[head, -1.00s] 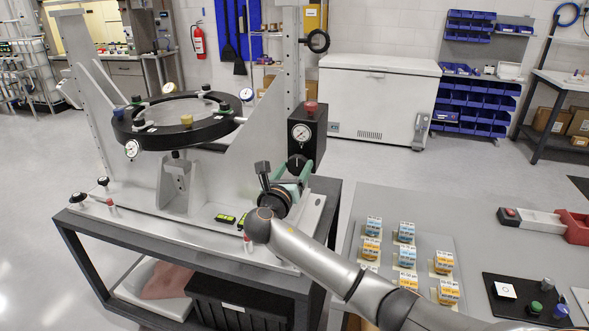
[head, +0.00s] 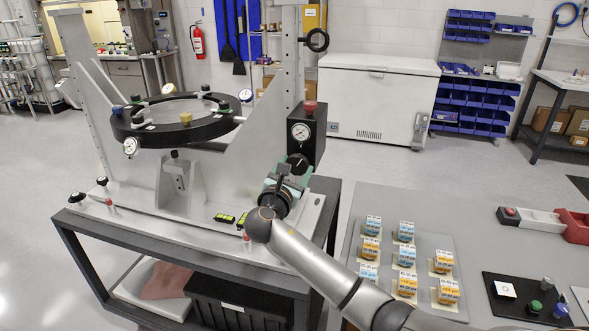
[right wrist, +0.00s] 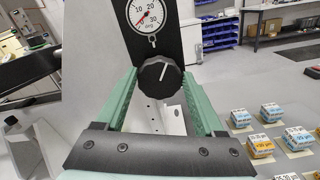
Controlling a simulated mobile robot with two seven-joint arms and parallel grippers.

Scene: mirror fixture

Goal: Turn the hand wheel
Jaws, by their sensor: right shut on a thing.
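The hand wheel is a black ribbed knob with a white line; it shows in the right wrist view (right wrist: 160,84) and at the foot of a black box in the head view (head: 297,162). My right gripper (head: 293,172) has its green fingers on either side of the knob. In the right wrist view, the gripper (right wrist: 159,82) is shut on the knob, whose white line is near upright, leaning slightly right. A round dial marked in degrees (right wrist: 144,16) with a red needle sits above the knob. My left gripper is not in view.
A black mirror ring (head: 185,131) stands on the grey fixture, left of my right arm. A red button (head: 310,107) tops the black box. Several small blue and orange boxes (head: 371,249) stand on a grey table (head: 455,205) at right.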

